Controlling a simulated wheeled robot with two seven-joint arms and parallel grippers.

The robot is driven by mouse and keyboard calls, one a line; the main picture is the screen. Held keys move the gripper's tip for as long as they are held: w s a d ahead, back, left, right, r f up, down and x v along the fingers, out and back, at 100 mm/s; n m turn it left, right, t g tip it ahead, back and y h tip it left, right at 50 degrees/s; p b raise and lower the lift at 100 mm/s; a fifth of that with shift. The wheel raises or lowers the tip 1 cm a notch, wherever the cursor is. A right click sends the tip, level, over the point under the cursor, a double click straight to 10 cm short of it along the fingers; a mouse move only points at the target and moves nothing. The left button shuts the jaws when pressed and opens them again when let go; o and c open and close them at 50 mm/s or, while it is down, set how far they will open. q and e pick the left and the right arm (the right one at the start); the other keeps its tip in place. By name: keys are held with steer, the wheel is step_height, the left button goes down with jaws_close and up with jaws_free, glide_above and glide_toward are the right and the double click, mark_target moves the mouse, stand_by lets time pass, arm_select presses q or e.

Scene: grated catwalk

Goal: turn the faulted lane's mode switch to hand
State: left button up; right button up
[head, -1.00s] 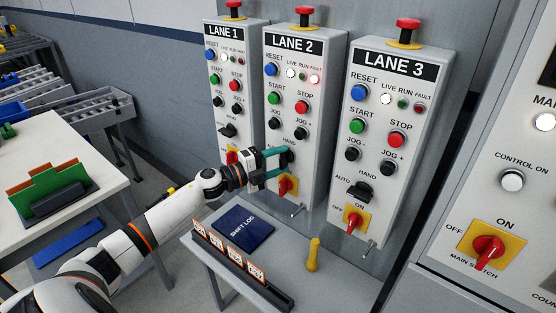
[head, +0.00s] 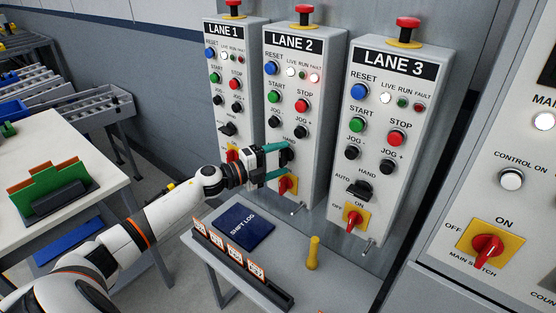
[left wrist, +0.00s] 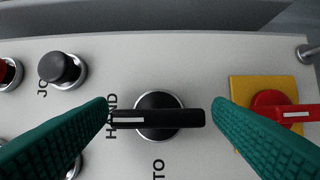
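The LANE 2 box (head: 318,130) has its red FAULT lamp (head: 314,78) lit. Its black mode switch (head: 288,155) is partly hidden by my left gripper (head: 282,158) in the head view. In the left wrist view the switch (left wrist: 160,118) lies between the two teal fingers (left wrist: 160,103). Its handle lies lengthwise from finger to finger, with its white mark at the HAND end. The fingers are spread, one near each end of the handle; I cannot tell whether they touch it. My right gripper is not in view.
A red switch on a yellow plate (head: 287,187) sits just below the mode switch. LANE 1 (head: 224,75) and LANE 3 (head: 390,140) boxes flank it. A small table (head: 290,233) below holds a SHIFT LOG book (head: 243,226), a card rack (head: 245,270) and a yellow handle (head: 313,253).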

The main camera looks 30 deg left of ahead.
arm_select(q)
steer(key=b+v, duration=0.3)
steer(key=v, duration=0.9)
stand_by(0.6)
